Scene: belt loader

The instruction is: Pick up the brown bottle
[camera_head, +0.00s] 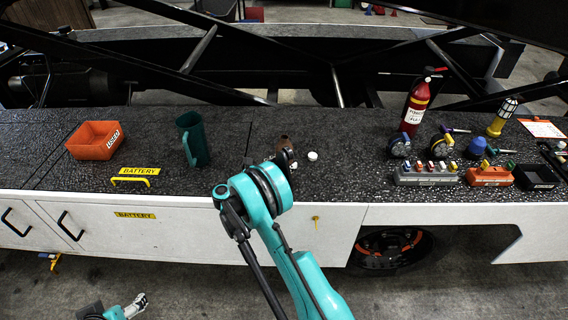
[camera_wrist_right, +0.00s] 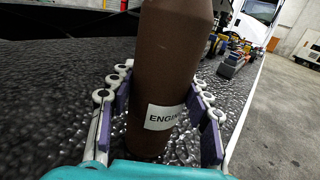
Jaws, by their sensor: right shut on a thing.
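The brown bottle (camera_wrist_right: 170,75) stands between the two purple-padded fingers of my right gripper (camera_wrist_right: 160,110) in the right wrist view. It bears a white label that reads "ENGIN", the rest cut off. The fingers are shut on the bottle, one on each side. In the head view only a small part of the bottle (camera_head: 284,142) shows behind my teal right arm, and the right gripper is mostly hidden there. My left gripper (camera_head: 138,302) is low at the left, over the floor in front of the cabinets, away from the bottle. Its finger opening is too small to judge.
A dark green jug (camera_head: 193,140) and an orange bin (camera_head: 95,140) stand left of the bottle on the black textured top. A white round piece (camera_head: 312,156) lies just right of it. A red extinguisher (camera_head: 415,107) and several tools stand farther right.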

